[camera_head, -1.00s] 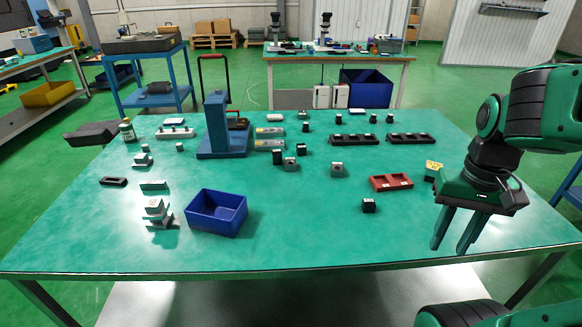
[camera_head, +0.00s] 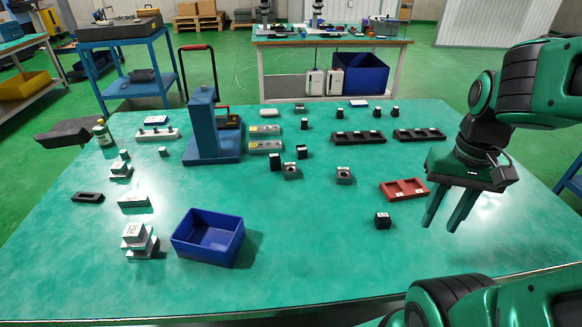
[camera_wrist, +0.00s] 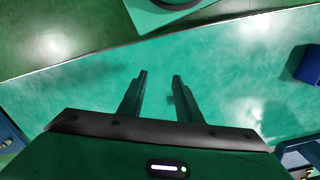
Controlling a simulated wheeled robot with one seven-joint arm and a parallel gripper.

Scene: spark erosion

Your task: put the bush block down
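My gripper (camera_head: 440,225) hangs over the right part of the green table, fingers pointing down. In the wrist view its two fingers (camera_wrist: 161,75) stand apart with nothing between them. Two small grey blocks, each with a dark round mark on top, stand mid-table: one left (camera_head: 291,171) and one right (camera_head: 344,176). Either could be the bush block; I cannot tell for sure. Both stand apart from my gripper, to its left.
A red two-slot tray (camera_head: 385,193) and a small black block (camera_head: 382,220) lie left of my gripper. A blue bin (camera_head: 190,247), blue stand (camera_head: 213,150) and stacked grey blocks (camera_head: 135,248) stand further left.

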